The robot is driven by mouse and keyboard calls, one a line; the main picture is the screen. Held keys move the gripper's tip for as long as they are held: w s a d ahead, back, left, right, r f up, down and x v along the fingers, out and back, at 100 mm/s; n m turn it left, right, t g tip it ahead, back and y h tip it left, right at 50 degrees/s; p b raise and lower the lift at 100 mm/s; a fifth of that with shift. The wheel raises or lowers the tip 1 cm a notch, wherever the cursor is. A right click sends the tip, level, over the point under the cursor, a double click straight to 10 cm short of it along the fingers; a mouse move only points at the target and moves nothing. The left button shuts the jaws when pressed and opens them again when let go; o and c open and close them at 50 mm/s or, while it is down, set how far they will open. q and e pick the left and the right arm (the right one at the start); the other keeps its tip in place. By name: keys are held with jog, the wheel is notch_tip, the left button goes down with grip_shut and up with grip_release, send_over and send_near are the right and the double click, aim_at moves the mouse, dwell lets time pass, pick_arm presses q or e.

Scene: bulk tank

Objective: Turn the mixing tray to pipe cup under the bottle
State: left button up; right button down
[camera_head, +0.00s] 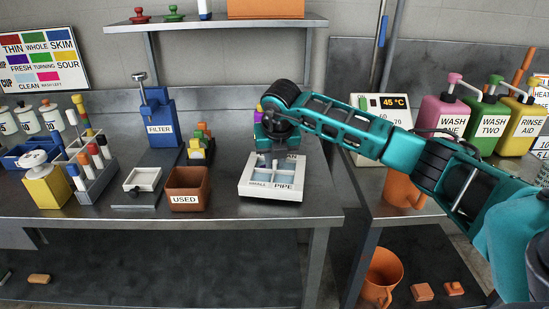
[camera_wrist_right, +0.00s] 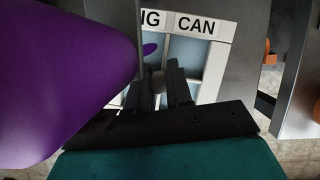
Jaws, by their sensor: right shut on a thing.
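The mixing tray (camera_head: 245,190) is a white square tray with pale blue cups, on the bench right of centre. Its front side reads PIPE in the head view; a side reading "NG CAN" shows in the right wrist view (camera_wrist_right: 214,55). My right gripper (camera_head: 267,160) is over the tray's middle, pointing down. A purple bottle (camera_wrist_right: 60,75) is large and close at the left of the wrist view; mostly hidden behind my gripper in the head view. My left gripper is not in view.
A brown USED bin (camera_head: 188,188) stands left of the tray, with a small white-topped scale (camera_head: 142,182) beyond it. A blue FILTER stand (camera_head: 160,120) is behind. The bench's front edge is just before the tray. Pump bottles (camera_head: 445,115) stand at right.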

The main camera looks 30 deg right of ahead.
jog(key=shift+m, duration=0.6)
jog(key=c, duration=1)
grip_release()
jog(key=shift+r, duration=0.1)
jog(key=v, duration=1.2)
jog(key=shift+s+a+r, duration=0.1)
jog(key=shift+a+r, duration=0.15)
jog(key=shift+r, duration=0.1)
jog(key=shift+c, duration=0.5)
